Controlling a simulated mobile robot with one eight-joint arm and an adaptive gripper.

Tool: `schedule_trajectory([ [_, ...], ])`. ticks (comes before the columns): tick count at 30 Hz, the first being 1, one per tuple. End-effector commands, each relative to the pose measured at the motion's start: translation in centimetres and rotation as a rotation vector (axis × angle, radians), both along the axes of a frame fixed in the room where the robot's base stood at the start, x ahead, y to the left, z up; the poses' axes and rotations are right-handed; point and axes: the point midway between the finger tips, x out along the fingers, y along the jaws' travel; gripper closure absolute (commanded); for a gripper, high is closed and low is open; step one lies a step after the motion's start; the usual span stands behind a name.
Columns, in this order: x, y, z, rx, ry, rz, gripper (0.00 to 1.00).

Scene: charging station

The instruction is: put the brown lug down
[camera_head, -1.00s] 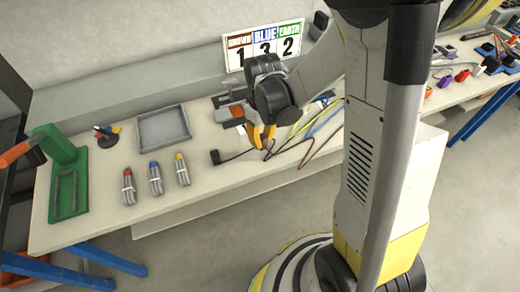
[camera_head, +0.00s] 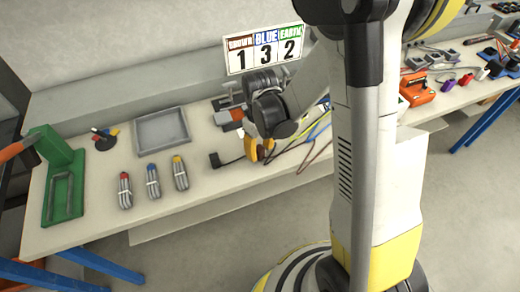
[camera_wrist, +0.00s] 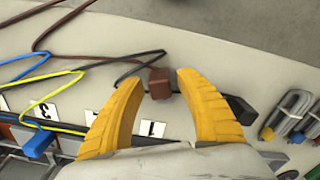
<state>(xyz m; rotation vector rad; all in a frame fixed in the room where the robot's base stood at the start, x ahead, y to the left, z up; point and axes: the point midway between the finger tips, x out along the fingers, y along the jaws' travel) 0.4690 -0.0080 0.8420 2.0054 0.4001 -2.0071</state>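In the head view my gripper (camera_head: 260,152) is low over the bench; the lug cannot be made out there.
A black block (camera_wrist: 240,109) lies just right of the right finger. A blue lug (camera_wrist: 39,144) and numbered labels (camera_wrist: 152,129) are near the left finger. Loose wires cross the bench. A grey tray (camera_head: 162,147) and several cable bundles (camera_head: 153,183) stand left in the head view.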

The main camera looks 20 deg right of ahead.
Motion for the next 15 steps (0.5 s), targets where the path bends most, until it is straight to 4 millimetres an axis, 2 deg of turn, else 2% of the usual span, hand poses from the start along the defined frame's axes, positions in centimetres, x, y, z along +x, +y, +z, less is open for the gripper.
schedule_trajectory([
  [8, 0.0, 0.0, 0.3, 0.0, 0.0, 0.0, 0.58],
  [11, 0.0, 0.0, 1.6, 0.0, 0.0, 0.0, 0.58],
  [15, 0.0, 0.0, 4.7, 0.0, 0.0, 0.0, 0.58],
])
